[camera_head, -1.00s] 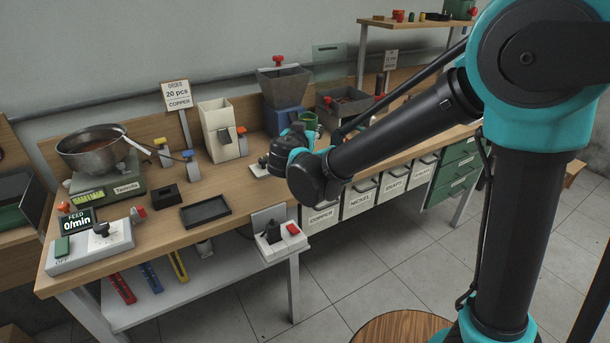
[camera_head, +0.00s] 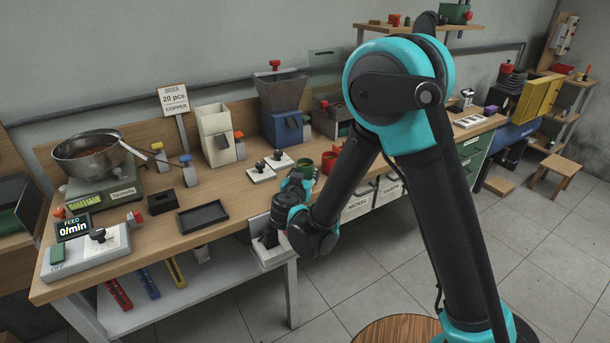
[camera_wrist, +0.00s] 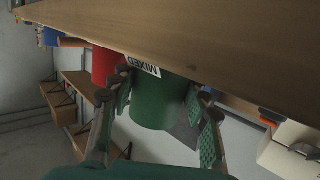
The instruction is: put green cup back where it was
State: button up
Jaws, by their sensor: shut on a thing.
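The green cup (camera_wrist: 155,102) is between the two fingers of my gripper (camera_wrist: 158,100) in the wrist view, with a finger against each side. A white label reading MIXED, seen upside down, shows at the cup's bench-side end. That end is close to the wooden bench top (camera_wrist: 190,35); I cannot tell if it touches. In the head view my gripper (camera_head: 298,180) is low over the bench's front part, and the green cup (camera_head: 306,166) shows partly behind it. A red cup (camera_head: 328,161) stands just right of it, also seen in the wrist view (camera_wrist: 105,65).
A grey-and-blue hopper (camera_head: 283,110) and a cream dispenser (camera_head: 215,135) stand behind. A black tray (camera_head: 203,216) lies to the left. A switch box (camera_head: 268,250) hangs at the front edge.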

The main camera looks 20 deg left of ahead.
jog(key=shift+f, duration=0.3)
jog(key=o, duration=1.2)
jog(key=shift+o, duration=0.2)
jog(key=shift+s+r, duration=0.1)
jog(key=shift+r, duration=0.05)
jog(key=v, duration=1.1)
jog(key=shift+s, duration=0.4)
jog(key=shift+w+d, duration=0.1)
